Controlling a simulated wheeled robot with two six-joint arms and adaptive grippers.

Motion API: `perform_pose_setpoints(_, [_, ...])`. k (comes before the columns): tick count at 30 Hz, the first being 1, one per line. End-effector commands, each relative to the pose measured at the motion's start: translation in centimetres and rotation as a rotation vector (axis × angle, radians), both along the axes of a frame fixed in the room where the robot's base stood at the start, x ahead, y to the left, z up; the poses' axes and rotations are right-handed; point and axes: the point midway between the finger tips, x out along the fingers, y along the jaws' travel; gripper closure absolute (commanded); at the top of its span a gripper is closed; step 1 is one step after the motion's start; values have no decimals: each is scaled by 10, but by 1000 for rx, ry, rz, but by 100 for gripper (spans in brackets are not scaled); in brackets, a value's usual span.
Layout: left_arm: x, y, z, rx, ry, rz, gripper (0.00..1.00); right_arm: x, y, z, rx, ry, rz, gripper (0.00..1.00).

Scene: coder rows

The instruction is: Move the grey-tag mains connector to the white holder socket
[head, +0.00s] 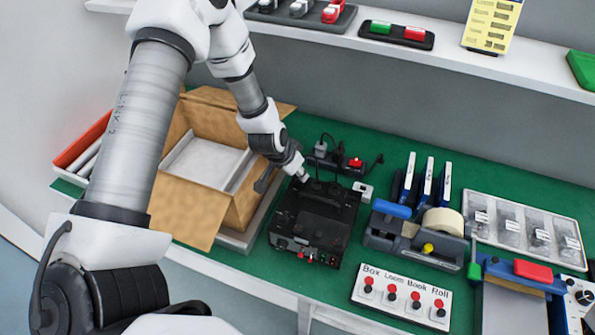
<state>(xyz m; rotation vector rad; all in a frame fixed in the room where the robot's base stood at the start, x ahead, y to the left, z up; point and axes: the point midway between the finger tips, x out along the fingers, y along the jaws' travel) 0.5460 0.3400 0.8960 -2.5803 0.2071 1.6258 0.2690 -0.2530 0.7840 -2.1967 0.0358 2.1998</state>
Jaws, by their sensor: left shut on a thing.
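My left gripper (303,178) reaches down at the back left edge of the black coder unit (315,218). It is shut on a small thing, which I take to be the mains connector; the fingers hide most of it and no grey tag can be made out. A small white holder (363,190) stands on the green bench just right of the unit's back corner, apart from the gripper. My right gripper is not in view.
Behind the unit is a black power strip (335,160) with a red switch and dark cables. An open cardboard box (190,212) stands close on the left. A tape dispenser (415,235) and a labelled button panel (402,297) are to the right. A shelf (395,50) runs above.

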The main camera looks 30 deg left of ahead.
Motion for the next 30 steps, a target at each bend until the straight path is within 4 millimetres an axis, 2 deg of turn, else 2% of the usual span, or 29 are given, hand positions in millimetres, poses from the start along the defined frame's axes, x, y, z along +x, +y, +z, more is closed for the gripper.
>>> perform_pose_setpoints(9, [0, 0, -6, 0, 0, 0, 100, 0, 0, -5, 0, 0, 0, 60])
perform_pose_setpoints(10, [0, 0, -6, 0, 0, 0, 70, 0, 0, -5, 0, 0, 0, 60])
perform_pose_setpoints(12, [0, 0, -5, 0, 0, 0, 48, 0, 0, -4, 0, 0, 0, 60])
perform_pose_setpoints(22, [0, 0, -1, 0, -1, 0, 48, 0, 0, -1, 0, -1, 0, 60])
perform_pose_setpoints(26, [-5, 1, 16, -2, -2, 2, 48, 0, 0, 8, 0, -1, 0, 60])
perform_pose_setpoints(30, [-20, 3, 51, -4, -2, 3, 48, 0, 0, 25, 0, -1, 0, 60])
